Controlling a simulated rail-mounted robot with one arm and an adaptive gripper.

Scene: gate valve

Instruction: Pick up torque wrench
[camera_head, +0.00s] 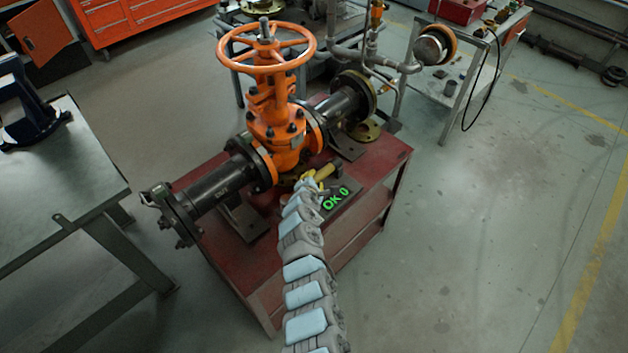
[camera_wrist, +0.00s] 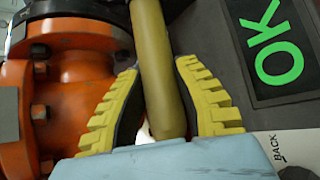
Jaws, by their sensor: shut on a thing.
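The torque wrench shows as a dull yellow cylindrical bar in the wrist view (camera_wrist: 160,75) and as a short yellow-brown piece in the head view (camera_head: 327,172). My gripper (camera_wrist: 158,72) has its two yellow ridged fingers on either side of the bar, shut on it. In the head view my gripper (camera_head: 312,181) is low over the red bench top, in front of the orange valve. The rest of the wrench is hidden by the fingers and arm.
The orange gate valve (camera_head: 287,130) with its handwheel (camera_head: 266,48) and black flanged pipe stands close behind my gripper on the red bench (camera_head: 385,158). A dark panel with green "OK" (camera_wrist: 272,45) lies right beside it. Open floor is at the right.

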